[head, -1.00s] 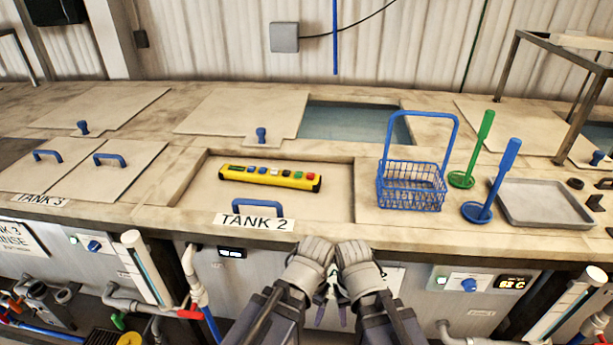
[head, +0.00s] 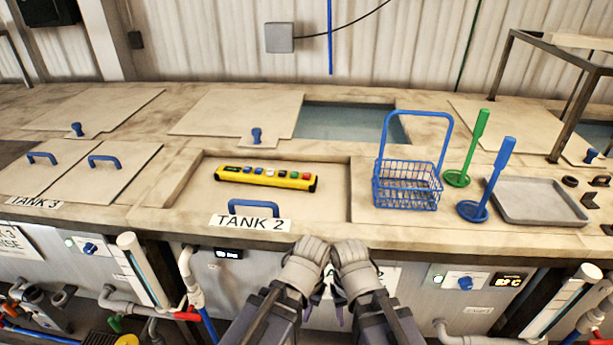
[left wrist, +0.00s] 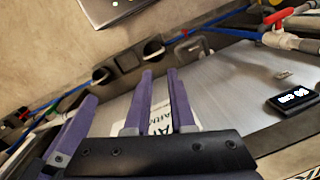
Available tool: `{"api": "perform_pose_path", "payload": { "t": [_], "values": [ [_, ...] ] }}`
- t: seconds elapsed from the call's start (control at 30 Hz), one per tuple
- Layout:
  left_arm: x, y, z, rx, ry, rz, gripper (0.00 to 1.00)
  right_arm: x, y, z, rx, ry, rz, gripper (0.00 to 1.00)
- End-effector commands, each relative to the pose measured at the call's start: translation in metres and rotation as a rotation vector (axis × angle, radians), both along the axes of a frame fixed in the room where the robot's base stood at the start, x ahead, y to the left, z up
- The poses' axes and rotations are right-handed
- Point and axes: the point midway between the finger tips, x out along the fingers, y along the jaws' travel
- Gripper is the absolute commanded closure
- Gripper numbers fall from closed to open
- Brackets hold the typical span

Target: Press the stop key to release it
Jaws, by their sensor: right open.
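A yellow key box (head: 265,179) lies on the closed Tank 2 front lid, with a row of coloured keys along its top. Red and green keys are near its right end; the labels are too small to read. My right gripper (head: 340,310) is low at the counter's front edge, to the right of and nearer than the box, and is open. My left gripper (left wrist: 118,110) shows in the left wrist view with its purple fingers apart and nothing between them. In the head view both grippers are mostly hidden behind my pale wrists. Neither touches the box.
A blue lid handle (head: 254,207) and the Tank 2 sign (head: 250,222) stand in front of the box. A blue wire basket (head: 406,185), green and blue long-handled tools and a grey tray (head: 540,200) are to the right. Open water (head: 345,120) lies behind.

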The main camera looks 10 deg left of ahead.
Motion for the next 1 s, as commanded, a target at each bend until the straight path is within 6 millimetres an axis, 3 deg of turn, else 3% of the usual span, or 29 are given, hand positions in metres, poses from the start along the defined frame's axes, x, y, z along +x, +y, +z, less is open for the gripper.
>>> {"api": "perform_pose_path", "payload": {
  "t": [0.2,1.0],
  "values": [
    [0.0,0.0,0.0,0.0,0.0,0.0,1.0,0.0,0.0,0.0,0.0,0.0,0.0,0.5],
    [0.0,0.0,0.0,0.0,0.0,0.0,1.0,0.0,0.0,0.0,0.0,0.0,0.0,0.5]
  ]
}}
